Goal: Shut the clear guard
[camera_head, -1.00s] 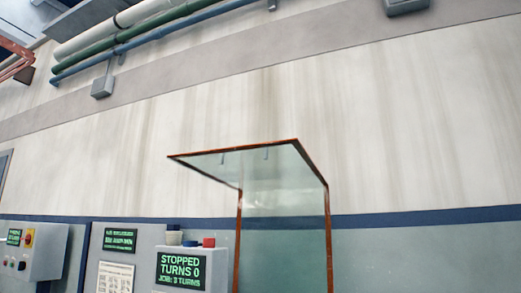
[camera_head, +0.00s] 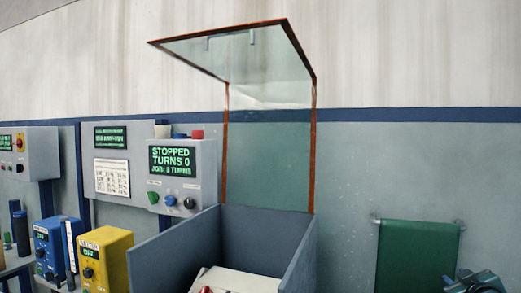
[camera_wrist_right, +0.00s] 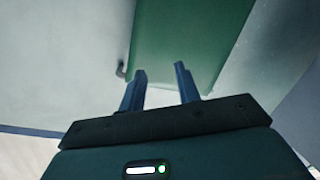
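The clear guard (camera_head: 268,150) is a see-through panel with orange-red edges. It stands raised and open above a grey-blue walled box (camera_head: 175,247), its upper flap (camera_head: 250,62) jutting toward the left front. A small grey handle (camera_head: 230,39) shows on the flap. My right gripper (camera_head: 475,284) shows only in part at the bottom right corner, well away from the guard. In the right wrist view its two fingers (camera_wrist_right: 160,72) stand apart with nothing between them, a green cloth behind. My left gripper is not in view.
A grey control box (camera_head: 181,160) reads STOPPED, TURNS 0. Yellow (camera_head: 104,262) and blue (camera_head: 47,247) units stand at the lower left. A green cloth (camera_head: 415,255) hangs from a rail at right. The wall between guard and cloth is clear.

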